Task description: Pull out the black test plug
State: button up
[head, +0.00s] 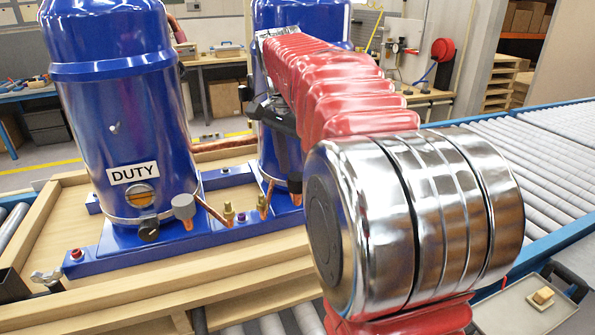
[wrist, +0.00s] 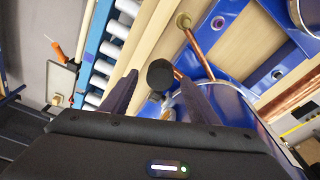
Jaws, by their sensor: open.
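The black test plug (wrist: 160,75) shows in the wrist view as a dark, flat-ended cap on a short metal stem. It appears between the tips of my gripper (wrist: 156,73), with a gap on each side. I cannot tell whether the tips reach it or stop short of it. My gripper is open and empty. In the head view my gripper (head: 275,115) is in front of the right-hand blue compressor (head: 275,160).
Copper pipes (wrist: 197,42) run close to the plug. A roller conveyor (head: 550,150) lies at right. A workbench stands behind.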

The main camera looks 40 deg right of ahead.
aim_at(296, 176)
jog(key=shift+d+f, duration=0.1)
jog(key=shift+f, duration=0.5)
jog(key=shift+c, duration=0.5)
jog(key=c, duration=1)
jog(key=shift+c, duration=0.2)
jog(key=shift+r, duration=0.8)
jog(key=shift+r, duration=2.15)
